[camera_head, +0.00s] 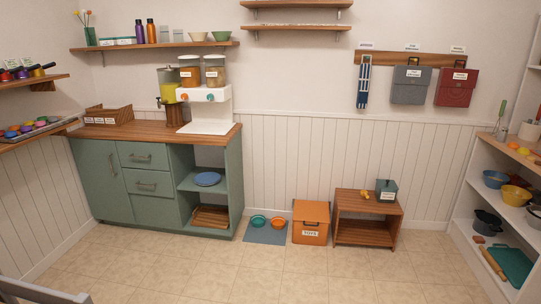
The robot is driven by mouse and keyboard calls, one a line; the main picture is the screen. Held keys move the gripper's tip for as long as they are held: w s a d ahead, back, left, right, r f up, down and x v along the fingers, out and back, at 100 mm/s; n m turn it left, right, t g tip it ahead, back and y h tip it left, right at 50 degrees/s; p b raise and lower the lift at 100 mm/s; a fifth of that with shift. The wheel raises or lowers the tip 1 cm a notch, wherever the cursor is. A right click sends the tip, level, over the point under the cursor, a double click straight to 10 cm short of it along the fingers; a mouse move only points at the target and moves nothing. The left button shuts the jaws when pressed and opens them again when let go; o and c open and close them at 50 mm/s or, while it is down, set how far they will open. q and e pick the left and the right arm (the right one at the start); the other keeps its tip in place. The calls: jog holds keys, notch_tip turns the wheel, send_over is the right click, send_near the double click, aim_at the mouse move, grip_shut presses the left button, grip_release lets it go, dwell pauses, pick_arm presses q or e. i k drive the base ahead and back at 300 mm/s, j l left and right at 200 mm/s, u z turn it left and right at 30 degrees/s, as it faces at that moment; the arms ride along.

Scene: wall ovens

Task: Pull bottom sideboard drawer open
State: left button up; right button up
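The green sideboard (105,185) with a wooden top stands against the back wall at the left. Its left part is a door with an upright handle. To the right of the door are an upper drawer (130,156) and a lower drawer (138,186), each with a bar handle. Both look closed. Below them is a plain green front (155,211); I see no handle on it and cannot tell whether it is a drawer. Open shelves on the right side hold a blue plate (207,179) and a wooden tray (211,216). Neither of my grippers is in view.
The tiled floor (200,265) before the sideboard is clear. A blue mat (265,237) with two bowls, an orange box (311,222) and a low wooden table (350,233) stand to its right. A pale slatted piece (40,292) juts in at the bottom left.

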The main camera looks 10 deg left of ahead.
aim_at(159, 184)
jog(key=i+u, duration=0.15)
jog(key=i, duration=0.35)
jog(key=i+u, duration=0.1)
jog(key=i, duration=0.45)
jog(key=i+l+u, duration=0.15)
jog(key=i, duration=0.35)
jog(key=i+l+u, duration=0.15)
jog(key=i, duration=0.35)
jog(key=i+j+u, duration=0.2)
jog(key=i+u, duration=0.65)
jog(key=i+l+u, duration=0.15)
jog(key=i+u, duration=0.25)
jog(key=i, duration=0.2)
